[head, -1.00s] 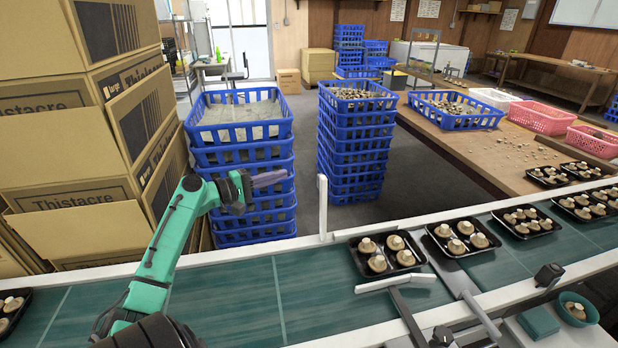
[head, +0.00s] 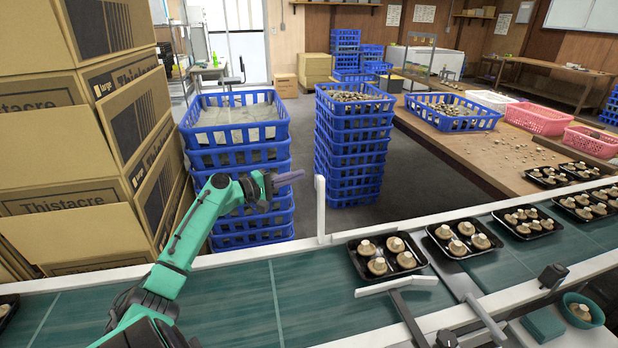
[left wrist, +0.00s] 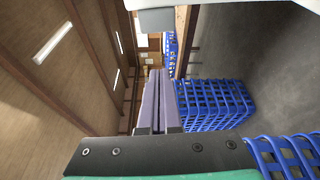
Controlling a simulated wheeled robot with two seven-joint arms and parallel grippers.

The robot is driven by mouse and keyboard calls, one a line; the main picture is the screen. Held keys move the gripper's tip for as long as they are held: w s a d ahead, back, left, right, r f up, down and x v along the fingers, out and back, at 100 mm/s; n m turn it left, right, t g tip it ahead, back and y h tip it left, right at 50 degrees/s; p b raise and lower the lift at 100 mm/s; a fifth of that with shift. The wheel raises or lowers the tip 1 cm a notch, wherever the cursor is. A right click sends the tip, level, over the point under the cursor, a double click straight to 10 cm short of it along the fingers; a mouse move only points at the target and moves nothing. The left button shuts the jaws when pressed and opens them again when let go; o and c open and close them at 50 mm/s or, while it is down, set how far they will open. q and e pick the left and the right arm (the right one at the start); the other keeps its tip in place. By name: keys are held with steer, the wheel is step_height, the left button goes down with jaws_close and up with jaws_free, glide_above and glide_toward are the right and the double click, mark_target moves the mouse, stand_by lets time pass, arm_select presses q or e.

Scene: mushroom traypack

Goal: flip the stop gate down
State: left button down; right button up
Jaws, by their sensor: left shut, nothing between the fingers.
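The stop gate (head: 320,208) looks to be the white bar standing upright at the far rail of the conveyor in the head view. My left gripper (head: 290,179) is shut and empty, just left of the bar's top, with a small gap showing between them. Its purple fingers (left wrist: 157,100) lie together in the left wrist view. A pale shape shows at the top edge there, but I cannot tell whether it is the gate. A black tray of mushrooms (head: 402,271) sits on the belt right of the gate. My right gripper is not in view.
A white bar (head: 395,286) on a grey arm reaches over the green belt (head: 215,306) near the front. More filled trays stand to the right. Stacked blue crates (head: 240,165) stand behind my arm, and cartons (head: 90,130) are at the left.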

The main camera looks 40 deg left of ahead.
arm_select(q)
steer(key=d+p, duration=0.1)
steer(key=d, duration=0.1)
steer(key=w+d+p, duration=0.1)
steer(key=d+p, duration=0.1)
steer(key=shift+d+r, duration=0.15)
steer(key=shift+w, duration=0.1)
stand_by(0.3)
